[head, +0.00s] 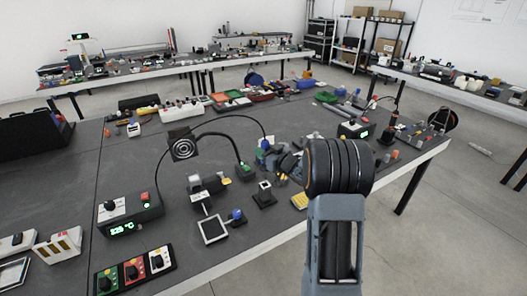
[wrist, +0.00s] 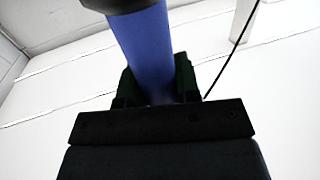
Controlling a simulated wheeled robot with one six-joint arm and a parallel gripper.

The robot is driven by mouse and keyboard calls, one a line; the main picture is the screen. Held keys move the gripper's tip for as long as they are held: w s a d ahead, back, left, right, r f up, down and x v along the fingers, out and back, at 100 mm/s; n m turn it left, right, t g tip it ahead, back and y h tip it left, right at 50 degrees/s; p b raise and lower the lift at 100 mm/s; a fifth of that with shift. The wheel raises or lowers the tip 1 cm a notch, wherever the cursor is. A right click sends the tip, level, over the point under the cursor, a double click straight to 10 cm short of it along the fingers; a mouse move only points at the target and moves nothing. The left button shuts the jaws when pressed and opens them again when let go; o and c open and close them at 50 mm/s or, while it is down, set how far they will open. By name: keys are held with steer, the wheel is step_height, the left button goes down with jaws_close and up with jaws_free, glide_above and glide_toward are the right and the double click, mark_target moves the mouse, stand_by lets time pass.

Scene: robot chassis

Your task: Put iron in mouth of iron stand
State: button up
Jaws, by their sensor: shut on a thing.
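My gripper (head: 266,156) is over the table's right-hand part in the head view, partly hidden by my own arm. It is shut on the blue handle of the iron, which shows as a small blue spot in the head view. In the wrist view the blue iron (wrist: 148,50) sits between the dark jaws (wrist: 158,88) and runs up out of the picture; its tip is not visible. I cannot tell for certain which item is the iron stand. A small dark holder with a pale top (head: 195,183) stands left of my gripper, apart from it.
A station with a green temperature display (head: 125,226) is at the left, with a thin cable arching towards my gripper. A square fan with rings (head: 183,148) stands on a bent neck between them. A small black stand (head: 264,194) and a pale frame (head: 213,230) are nearer the front edge.

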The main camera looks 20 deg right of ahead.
steer(key=shift+f+b, duration=3.4)
steer(key=shift+f, duration=0.75)
steer(key=o, duration=0.9)
steer(key=shift+o, duration=0.2)
steer(key=shift+s, duration=0.1)
steer(key=v, duration=1.3)
steer(key=shift+s+d+b, duration=0.15)
steer(key=shift+s+b, duration=0.15)
steer(key=shift+b, duration=0.05)
steer(key=shift+r, duration=0.1)
step_height(320, 180, up, 10)
steer(key=p, duration=0.8)
